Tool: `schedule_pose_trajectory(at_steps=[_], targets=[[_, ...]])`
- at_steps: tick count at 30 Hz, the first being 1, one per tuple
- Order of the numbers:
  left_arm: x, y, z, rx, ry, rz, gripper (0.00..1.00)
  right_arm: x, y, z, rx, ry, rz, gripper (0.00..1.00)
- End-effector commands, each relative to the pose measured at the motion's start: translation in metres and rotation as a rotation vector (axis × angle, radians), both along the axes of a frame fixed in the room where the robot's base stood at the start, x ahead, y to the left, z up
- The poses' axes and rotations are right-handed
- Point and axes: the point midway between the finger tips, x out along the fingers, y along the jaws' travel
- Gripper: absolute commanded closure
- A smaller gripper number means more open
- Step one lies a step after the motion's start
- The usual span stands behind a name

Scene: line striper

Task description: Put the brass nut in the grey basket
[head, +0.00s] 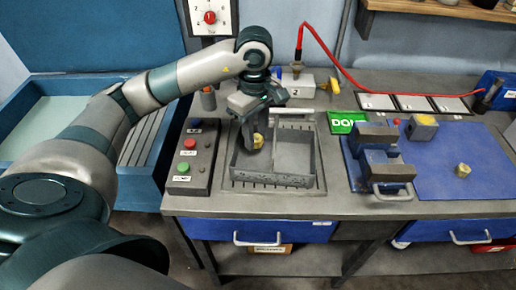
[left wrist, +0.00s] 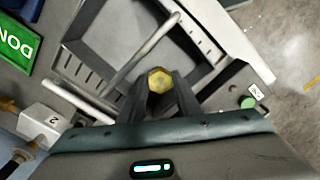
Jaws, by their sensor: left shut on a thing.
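My left gripper (head: 252,138) is shut on a brass nut (head: 258,141). The nut also shows between the fingertips in the left wrist view (left wrist: 160,80). Gripper and nut are over the left compartment of the grey basket (head: 270,181); how high above its floor I cannot tell. The basket sits on a slotted plate on the bench, and a divider splits it in two. It also shows in the left wrist view (left wrist: 191,45). A second brass nut-like piece (head: 462,170) lies on the blue mat at the right. My right gripper is not in view.
A button box (head: 187,165) stands left of the basket. A green sign (head: 346,122) and a vise-like fixture (head: 380,160) are to its right. A red cable (head: 340,68) arches behind.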

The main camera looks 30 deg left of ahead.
Motion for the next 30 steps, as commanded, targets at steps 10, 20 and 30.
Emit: schedule_pose_trajectory(at_steps=[10,20,30], targets=[[0.000,0.000,-0.020,0.000,-0.001,0.000,0.94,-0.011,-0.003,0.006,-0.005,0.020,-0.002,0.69],[-0.001,0.000,-0.029,0.001,0.003,0.001,0.94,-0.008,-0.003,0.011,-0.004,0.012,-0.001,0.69],[0.000,0.000,-0.061,0.000,0.000,-0.001,0.94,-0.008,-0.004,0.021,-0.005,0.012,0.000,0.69]])
